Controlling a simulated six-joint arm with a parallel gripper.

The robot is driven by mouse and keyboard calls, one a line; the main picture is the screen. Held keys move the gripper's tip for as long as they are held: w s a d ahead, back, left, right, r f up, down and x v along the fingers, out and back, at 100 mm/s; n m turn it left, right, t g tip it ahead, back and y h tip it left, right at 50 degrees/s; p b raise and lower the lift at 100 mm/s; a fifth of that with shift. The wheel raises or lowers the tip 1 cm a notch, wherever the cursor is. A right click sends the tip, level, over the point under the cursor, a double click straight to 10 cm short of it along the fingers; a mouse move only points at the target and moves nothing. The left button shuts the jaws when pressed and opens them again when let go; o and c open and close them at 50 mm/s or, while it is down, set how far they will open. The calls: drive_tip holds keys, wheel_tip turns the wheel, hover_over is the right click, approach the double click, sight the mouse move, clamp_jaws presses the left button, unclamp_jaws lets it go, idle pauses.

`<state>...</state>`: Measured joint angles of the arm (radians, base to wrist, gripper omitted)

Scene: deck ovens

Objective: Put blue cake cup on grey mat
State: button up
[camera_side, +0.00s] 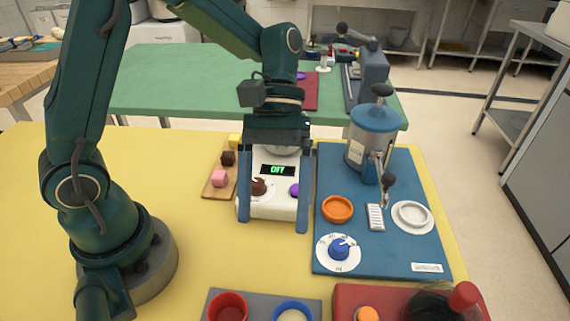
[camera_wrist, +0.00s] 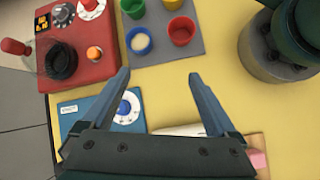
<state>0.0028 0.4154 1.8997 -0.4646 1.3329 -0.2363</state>
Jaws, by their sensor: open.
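The grey mat (camera_side: 258,297) is at the bottom edge of the side view, partly cut off. The wrist view shows more of the grey mat (camera_wrist: 160,47). The blue cake cup (camera_side: 293,309) stands upright on this mat, with something pale inside. It also shows in the wrist view (camera_wrist: 139,41), at the mat's near left. My gripper (camera_side: 273,228) is open and empty, pointing down in front of a white machine. In the wrist view its two fingers (camera_wrist: 158,75) are spread well apart with yellow table between them. The gripper is apart from the cup and the mat.
Red (camera_wrist: 182,31), yellow (camera_wrist: 174,3) and green (camera_wrist: 134,5) cups share the mat. The white machine (camera_side: 266,203) reads OFF. A blue board (camera_side: 390,255) holds a lever device (camera_side: 370,140) and dial. A red box (camera_side: 345,295) stands beside the mat.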

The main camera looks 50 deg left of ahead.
drive_tip(key=s+a+r+m+t+y, duration=0.3)
drive_tip(key=a+r+m+t+y, duration=0.2)
drive_tip(key=a+t, duration=0.4)
drive_tip(key=shift+s+r+t, duration=0.25)
drive_tip(key=shift+s+t, duration=0.05)
drive_tip(key=shift+t, duration=0.6)
idle(0.4)
